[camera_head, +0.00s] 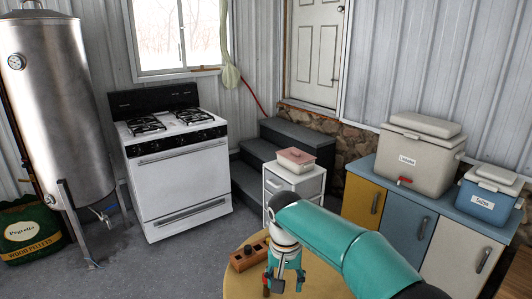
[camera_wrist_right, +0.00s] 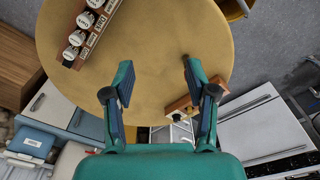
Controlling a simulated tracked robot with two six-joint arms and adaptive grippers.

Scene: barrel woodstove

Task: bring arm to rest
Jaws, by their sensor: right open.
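My right gripper (camera_head: 284,282) reaches in over the round tan table (camera_head: 235,284) at the bottom of the head view. In the right wrist view my right gripper (camera_wrist_right: 157,75) has its two fingers spread apart over the tabletop, with nothing between them. A wooden block with dark holes (camera_head: 249,256) lies on the table, left of the gripper in the head view. It also shows beside the right-hand finger in the wrist view (camera_wrist_right: 180,107), partly hidden by it. My left gripper is not in view.
A rack of small labelled jars (camera_wrist_right: 88,32) sits on the table in the wrist view. A white drawer unit with a pink-lidded box (camera_head: 295,158), a white stove (camera_head: 178,165), dark steps (camera_head: 285,140) and a cabinet with two coolers (camera_head: 415,155) stand beyond. Grey floor lies left of the table.

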